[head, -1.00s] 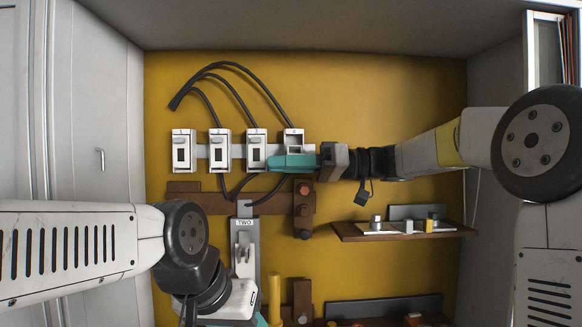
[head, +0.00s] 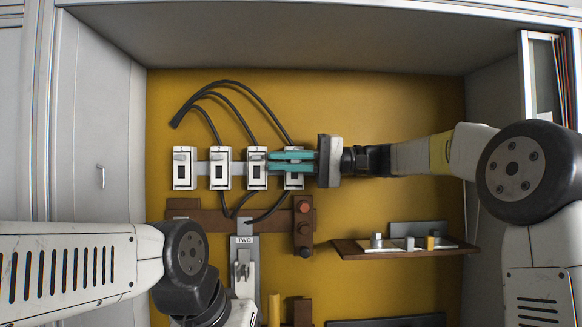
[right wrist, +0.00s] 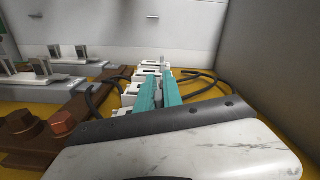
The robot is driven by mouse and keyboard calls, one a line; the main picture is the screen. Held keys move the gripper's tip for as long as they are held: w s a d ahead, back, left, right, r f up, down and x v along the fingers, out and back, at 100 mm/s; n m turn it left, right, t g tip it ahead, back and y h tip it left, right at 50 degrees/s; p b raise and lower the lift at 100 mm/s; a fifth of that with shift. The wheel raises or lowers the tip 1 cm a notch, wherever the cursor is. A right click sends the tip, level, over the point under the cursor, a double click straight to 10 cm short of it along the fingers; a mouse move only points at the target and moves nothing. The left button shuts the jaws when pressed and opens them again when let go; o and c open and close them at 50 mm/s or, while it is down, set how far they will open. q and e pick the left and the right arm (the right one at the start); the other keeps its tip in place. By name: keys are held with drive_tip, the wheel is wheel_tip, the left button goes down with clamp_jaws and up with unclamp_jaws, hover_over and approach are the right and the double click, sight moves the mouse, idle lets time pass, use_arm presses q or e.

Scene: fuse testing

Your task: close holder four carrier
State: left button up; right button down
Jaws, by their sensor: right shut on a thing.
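Four white holders hang in a row on the yellow back panel. The fourth holder (head: 293,186), the rightmost, is largely covered by my right gripper (head: 270,161). Its two teal fingers come in level from the right, one above the other, across the holder's upper and middle part. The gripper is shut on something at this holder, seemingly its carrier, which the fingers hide. In the right wrist view the fingers (right wrist: 160,80) lie over the white holder row. I cannot tell how far the carrier is closed. My left gripper is below the head view's edge.
The other holders (head: 220,168) stand to the left, with black cables arching above. Below are a brown bar with a red-knobbed block (head: 303,225), a plate marked TWO (head: 245,262) and a brown shelf (head: 390,252) with small parts. The panel right of the shelf is free.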

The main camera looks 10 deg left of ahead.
drive_tip(key=shift+w+a+r+m, duration=0.15)
drive_tip(key=shift+w+m, duration=0.25)
drive_tip(key=shift+m, duration=0.4)
drive_tip(key=shift+w+d+r+m, duration=0.15)
drive_tip(key=shift+w+m, duration=0.25)
drive_tip(key=shift+m, duration=0.4)
drive_tip(key=shift+a, duration=0.1)
drive_tip(key=c, duration=1.5)
unclamp_jaws()
drive_tip(key=d, duration=0.2)
drive_tip(key=w+d, duration=0.1)
drive_tip(key=d, duration=0.4)
drive_tip(key=shift+w+d, duration=0.25)
drive_tip(key=shift+d, duration=0.05)
